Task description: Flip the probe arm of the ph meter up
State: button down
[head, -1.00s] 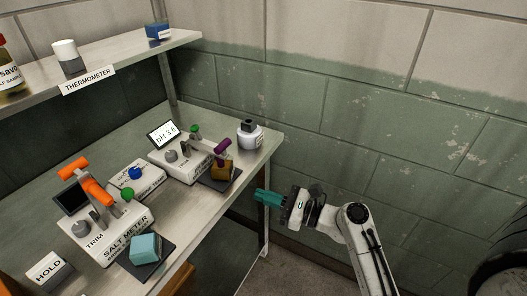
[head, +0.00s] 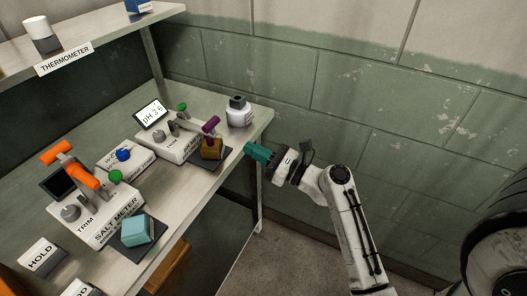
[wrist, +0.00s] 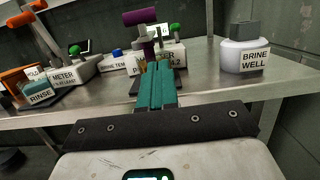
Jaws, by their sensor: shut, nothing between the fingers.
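The pH meter (head: 172,148) is a white box on the bench with a lit screen (head: 151,113) reading pH 3.6. Its grey probe arm (head: 190,126) carries a purple grip (head: 211,125), lowered over a brown block (head: 211,149) on a dark pad. In the wrist view the purple grip (wrist: 139,16) stands above and beyond my fingertips. My gripper (head: 250,150) has teal fingers, shut and empty, just off the bench's right edge, to the right of the brown block. The teal fingers (wrist: 157,68) hide much of the brown block in the wrist view.
A salt meter (head: 100,213) with an orange arm (head: 82,176) stands at the left, with a teal block (head: 137,231) before it. A white bottle (head: 239,113), labelled brine well in the wrist view, stands behind the brown block. A shelf (head: 110,48) hangs above.

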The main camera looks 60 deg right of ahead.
jog(key=shift+w+a+r+p, duration=0.1)
jog(key=shift+w+r+p, duration=0.25)
jog(key=shift+w+r, duration=0.6)
jog(key=shift+w+r+p, duration=0.4)
jog(key=shift+w+r, duration=0.1)
jog(key=shift+w, duration=0.9)
jog(key=shift+w+a+r+p, duration=0.1)
jog(key=shift+w+r+p, duration=0.25)
jog(key=shift+w+r, duration=0.6)
jog(key=shift+w+f, duration=0.2)
jog(key=shift+f, duration=0.05)
